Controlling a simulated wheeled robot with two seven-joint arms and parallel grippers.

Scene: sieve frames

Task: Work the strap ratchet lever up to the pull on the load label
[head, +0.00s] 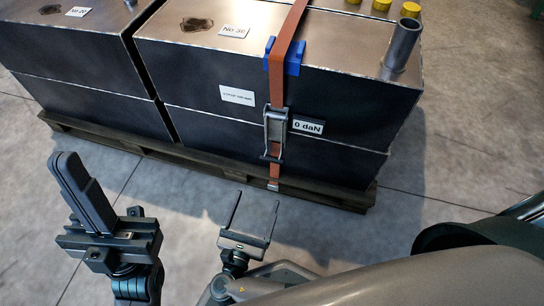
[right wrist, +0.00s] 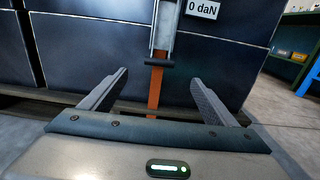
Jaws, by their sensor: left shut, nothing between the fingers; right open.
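The orange strap (head: 288,38) runs over the top of the dark metal box and down its front face. The ratchet (head: 277,128) sits on the strap at the front, with its dark lever bar (head: 271,158) at its lower end. The label (head: 308,127) beside it reads "0 daN"; it also shows in the right wrist view (right wrist: 203,9). A small white load label (head: 238,95) is on the box, its text too small to read. My right gripper (head: 257,200) is open and empty, below and in front of the ratchet. My left gripper (head: 72,168) is shut and empty, far left of it.
Dark boxes (head: 200,80) stand stacked on a wooden pallet (head: 330,192). A blue corner protector (head: 292,57) lies under the strap at the top edge. A pipe stub (head: 401,48) and yellow caps (head: 410,10) are on top. The concrete floor in front is clear.

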